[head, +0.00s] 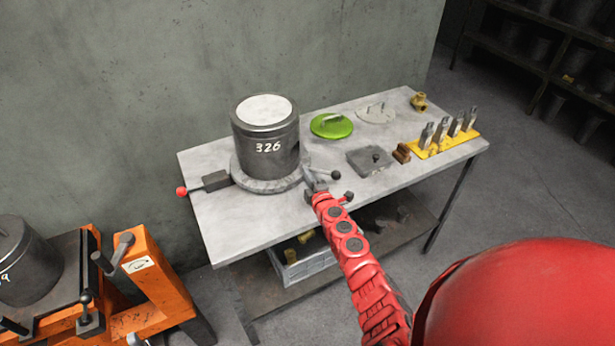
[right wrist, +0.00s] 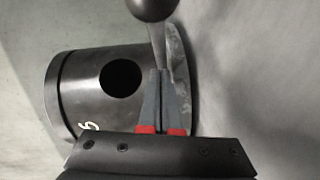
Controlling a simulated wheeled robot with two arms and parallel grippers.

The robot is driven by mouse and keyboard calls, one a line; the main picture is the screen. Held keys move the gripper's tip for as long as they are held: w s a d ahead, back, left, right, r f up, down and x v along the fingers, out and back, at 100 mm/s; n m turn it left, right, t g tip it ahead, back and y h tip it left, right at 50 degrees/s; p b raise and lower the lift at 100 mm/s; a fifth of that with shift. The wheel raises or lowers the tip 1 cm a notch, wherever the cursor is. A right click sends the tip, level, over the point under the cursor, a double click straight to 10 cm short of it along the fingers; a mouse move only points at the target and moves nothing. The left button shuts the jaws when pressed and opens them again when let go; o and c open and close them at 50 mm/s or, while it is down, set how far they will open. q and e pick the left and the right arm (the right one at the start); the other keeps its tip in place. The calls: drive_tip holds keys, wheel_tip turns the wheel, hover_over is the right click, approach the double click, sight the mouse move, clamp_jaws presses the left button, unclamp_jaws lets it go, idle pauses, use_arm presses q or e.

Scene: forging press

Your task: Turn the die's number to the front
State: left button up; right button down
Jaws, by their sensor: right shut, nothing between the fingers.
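The die (head: 264,140) is a dark metal cylinder with a pale top, upright on a round grey turntable (head: 262,184) on the bench. Its white number 326 faces the camera in the head view. In the right wrist view the die (right wrist: 75,95) shows a round dark hole and part of a digit. My right gripper (head: 312,182) is at the turntable's right front edge. Its fingers (right wrist: 163,75) are shut with nothing between them, beside a ball-ended handle (right wrist: 152,8); I cannot tell if they touch it. My left gripper is not in view.
A red-knobbed latch (head: 205,182) sits left of the turntable. A green lid (head: 331,125), a grey plate (head: 369,161) and a yellow rack (head: 443,144) of metal pieces stand on the right of the bench (head: 238,230). An orange stand (head: 145,285) is at the lower left. The bench's front left is clear.

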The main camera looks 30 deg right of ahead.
drive_tip(key=shift+w+d+f+b, duration=0.15)
drive_tip(key=shift+d+f+b, duration=0.1)
drive_tip(key=shift+d+b, duration=0.15)
drive_tip(key=w+d+n+y+b, duration=0.1)
drive_tip(key=b, duration=0.1)
drive_tip(key=w+d+n+y+b, duration=0.1)
drive_tip(key=d+y+b, duration=0.1)
drive_tip(key=shift+w+d+n+y, duration=0.15)
drive_tip(key=shift+d+n+y, duration=0.05)
drive_tip(key=shift+n+y, duration=0.1)
drive_tip(key=shift+w+d+r+b, duration=0.15)
drive_tip(key=shift+w+d+b, duration=0.2)
drive_tip(key=shift+b, duration=0.2)
drive_tip(key=shift+r, duration=0.1)
